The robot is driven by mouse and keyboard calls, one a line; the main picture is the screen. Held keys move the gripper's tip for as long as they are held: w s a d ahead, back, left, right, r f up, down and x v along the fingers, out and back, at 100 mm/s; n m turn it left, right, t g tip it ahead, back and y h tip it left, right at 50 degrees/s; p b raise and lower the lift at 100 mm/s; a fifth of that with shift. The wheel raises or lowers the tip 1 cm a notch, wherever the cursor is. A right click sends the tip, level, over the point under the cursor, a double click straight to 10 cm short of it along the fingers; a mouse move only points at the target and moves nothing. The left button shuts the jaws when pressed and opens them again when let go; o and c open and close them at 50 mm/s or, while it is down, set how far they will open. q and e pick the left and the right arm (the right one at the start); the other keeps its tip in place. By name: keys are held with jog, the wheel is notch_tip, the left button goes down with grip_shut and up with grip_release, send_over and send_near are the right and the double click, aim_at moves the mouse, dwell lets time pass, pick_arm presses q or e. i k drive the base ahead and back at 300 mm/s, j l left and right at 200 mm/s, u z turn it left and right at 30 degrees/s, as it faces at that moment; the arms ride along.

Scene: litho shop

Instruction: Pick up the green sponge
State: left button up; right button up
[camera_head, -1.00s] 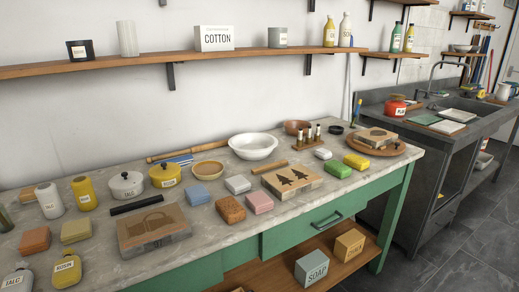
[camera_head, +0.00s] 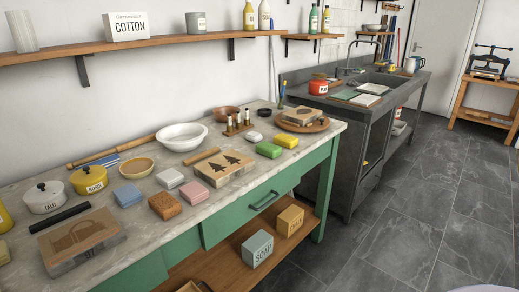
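A green block (camera_head: 268,150), which looks like the green sponge, lies on the marble-topped table (camera_head: 160,205) near its right front edge. It sits just left of and in front of a yellow block (camera_head: 286,141), and right of a wooden block with dark tree shapes (camera_head: 219,168). Nothing covers it. Neither of my grippers is in view.
A white bowl (camera_head: 181,137), a wooden tray (camera_head: 303,125) and several coloured blocks share the tabletop. A shelf (camera_head: 120,47) runs above. A dark sink counter (camera_head: 350,110) stands beyond the table. The grey tiled floor (camera_head: 420,200) at right is clear.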

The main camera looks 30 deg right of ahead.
aim_at(267, 149)
jog(key=i+l+u, duration=0.15)
jog(key=l+u, duration=0.2)
jog(key=l, duration=1.15)
jog(key=l+u, duration=0.4)
jog(key=l, duration=1.1)
jog(key=k, duration=0.05)
